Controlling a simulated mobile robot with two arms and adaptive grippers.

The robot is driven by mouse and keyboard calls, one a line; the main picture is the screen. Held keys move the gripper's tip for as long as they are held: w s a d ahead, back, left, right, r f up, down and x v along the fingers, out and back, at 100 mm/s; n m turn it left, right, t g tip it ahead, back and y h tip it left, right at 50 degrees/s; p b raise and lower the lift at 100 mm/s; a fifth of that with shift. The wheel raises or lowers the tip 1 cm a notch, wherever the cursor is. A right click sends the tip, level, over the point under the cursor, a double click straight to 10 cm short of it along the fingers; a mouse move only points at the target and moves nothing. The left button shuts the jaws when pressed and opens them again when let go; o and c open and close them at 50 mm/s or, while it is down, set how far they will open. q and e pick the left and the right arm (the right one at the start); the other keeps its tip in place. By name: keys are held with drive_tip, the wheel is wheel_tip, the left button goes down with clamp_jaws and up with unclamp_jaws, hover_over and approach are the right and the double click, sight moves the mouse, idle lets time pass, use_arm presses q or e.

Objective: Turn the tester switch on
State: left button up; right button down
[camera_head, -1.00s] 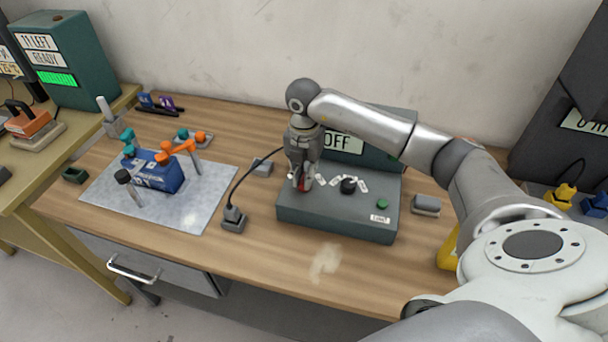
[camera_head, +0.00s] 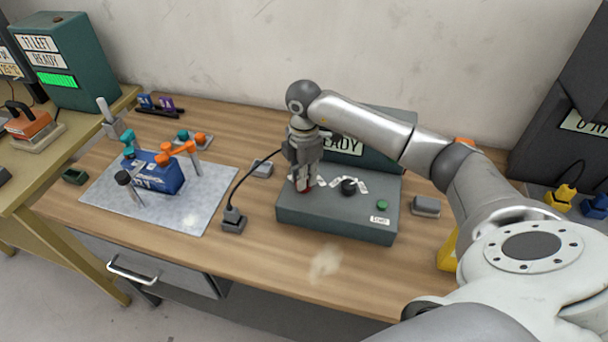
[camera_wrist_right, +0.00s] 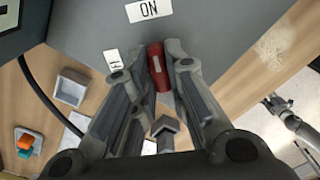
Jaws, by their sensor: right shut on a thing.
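The grey tester (camera_head: 335,222) stands on the wooden table, and its display (camera_head: 349,144) now ends in "EADY", partly hidden by my right arm. My right gripper (camera_head: 304,187) points down at the left part of the tester's top. In the right wrist view, my right gripper (camera_wrist_right: 165,75) is shut on the red switch (camera_wrist_right: 157,72), with a finger on each side. A black knob (camera_head: 348,186) and a green button (camera_head: 382,204) sit further right on the tester.
A blue block (camera_head: 160,178) with orange and teal parts stands on a grey mat (camera_head: 210,195) at left. A black cable runs from a small socket block (camera_head: 233,220) to the tester. A small grey block (camera_head: 426,205) lies right of the tester.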

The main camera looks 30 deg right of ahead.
drive_tip(key=shift+r, duration=0.1)
idle(0.4)
drive_tip(key=c, duration=1.4)
unclamp_jaws()
drive_tip(key=shift+c, duration=0.2)
wheel_tip(320, 180, up, 12)
